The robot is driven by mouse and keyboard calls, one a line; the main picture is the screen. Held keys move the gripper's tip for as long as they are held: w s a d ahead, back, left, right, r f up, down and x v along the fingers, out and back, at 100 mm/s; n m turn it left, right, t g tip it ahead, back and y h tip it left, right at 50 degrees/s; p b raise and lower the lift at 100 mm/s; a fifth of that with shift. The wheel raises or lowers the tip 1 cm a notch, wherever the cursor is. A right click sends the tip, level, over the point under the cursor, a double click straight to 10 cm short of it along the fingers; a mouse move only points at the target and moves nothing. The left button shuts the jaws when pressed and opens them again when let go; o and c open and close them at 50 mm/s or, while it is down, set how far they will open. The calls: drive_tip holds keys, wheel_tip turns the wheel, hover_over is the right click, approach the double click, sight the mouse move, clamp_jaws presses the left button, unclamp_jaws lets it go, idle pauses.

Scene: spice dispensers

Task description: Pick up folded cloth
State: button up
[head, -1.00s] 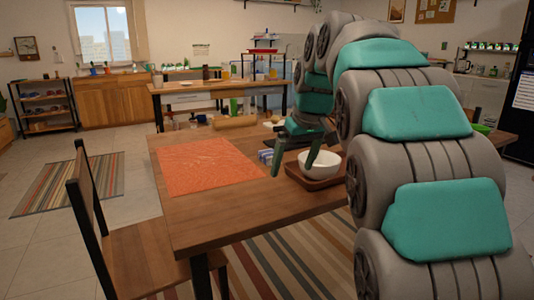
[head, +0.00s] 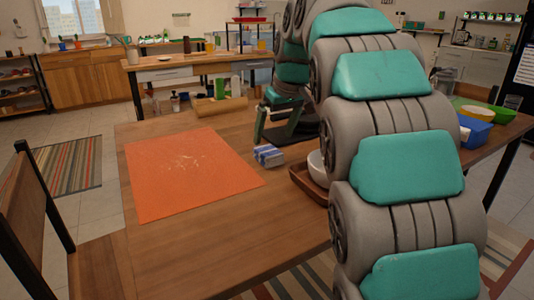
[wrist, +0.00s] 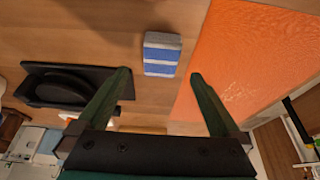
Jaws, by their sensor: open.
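The folded cloth (head: 268,156) is a small blue-and-white striped block lying on the wooden table, just right of the orange mat. In the wrist view the cloth (wrist: 162,54) lies flat, ahead of and between the lines of my two fingers. My gripper (wrist: 160,76) is open and empty, with one fingertip on each side of the gap. In the head view my gripper (head: 277,128) is just behind the cloth and apart from it; my arm hides part of the table to its right.
The orange mat (head: 185,172) covers the table's left half. A black flat object (wrist: 62,88) lies left of the cloth in the wrist view. A white bowl (head: 316,165) in a wooden tray (head: 303,180) is partly hidden by my arm.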

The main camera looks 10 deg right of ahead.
sight(268, 150)
drive_tip(key=x, duration=0.5)
drive_tip(key=shift+w+a+f+p, duration=0.15)
drive_tip(key=shift+w+f+p, duration=0.05)
drive_tip(key=shift+f+p, duration=0.1)
drive_tip(key=shift+r, duration=0.1)
drive_tip(key=shift+c, duration=0.2)
drive_tip(key=c, duration=1.5)
drive_tip(key=shift+o, duration=0.2)
drive_tip(key=shift+r, duration=0.15)
wheel_tip(268, 150, up, 10)
